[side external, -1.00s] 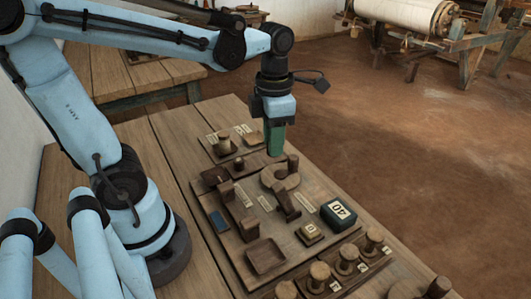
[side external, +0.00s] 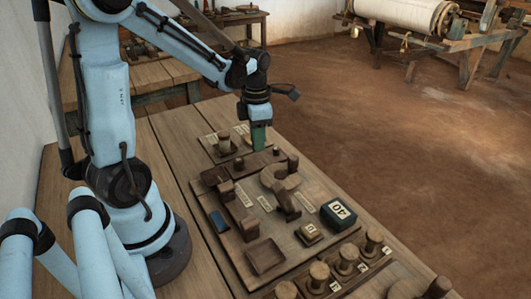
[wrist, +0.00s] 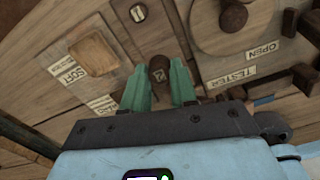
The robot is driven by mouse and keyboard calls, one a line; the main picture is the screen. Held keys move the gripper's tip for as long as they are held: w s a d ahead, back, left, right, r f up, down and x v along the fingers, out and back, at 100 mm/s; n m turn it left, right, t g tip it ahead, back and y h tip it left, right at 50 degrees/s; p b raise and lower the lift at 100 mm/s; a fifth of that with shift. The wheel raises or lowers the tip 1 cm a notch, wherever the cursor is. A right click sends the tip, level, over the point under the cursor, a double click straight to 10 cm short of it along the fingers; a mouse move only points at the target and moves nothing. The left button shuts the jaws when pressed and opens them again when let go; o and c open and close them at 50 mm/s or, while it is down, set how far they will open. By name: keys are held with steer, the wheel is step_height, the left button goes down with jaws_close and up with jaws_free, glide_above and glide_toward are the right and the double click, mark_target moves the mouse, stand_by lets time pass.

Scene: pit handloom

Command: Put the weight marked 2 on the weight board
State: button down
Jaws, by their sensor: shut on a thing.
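My gripper (side external: 259,148) is low over the back part of the wooden work board (side external: 208,228). In the wrist view its green fingers (wrist: 160,88) are closed on a dark brown, round-topped weight (wrist: 158,68) with a small pale mark that looks like a 2. In the side view the fingers hide this weight. A narrow wooden strip (wrist: 121,35) passes beneath it. I cannot tell whether the weight touches the strip. I cannot tell for sure which piece is the weight board.
A pale wooden block (wrist: 94,52) sits left of the fingers. A round tester plate (wrist: 222,27) is at right. In the side view a dark box marked 40 (side external: 338,214) and several wooden knobs (side external: 346,259) stand nearer the front.

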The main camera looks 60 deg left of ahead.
steer(key=shift+f, duration=1.9)
steer(key=shift+f, duration=0.1)
steer(key=c, duration=0.9)
jaws_free()
steer(key=shift+f, duration=0.1)
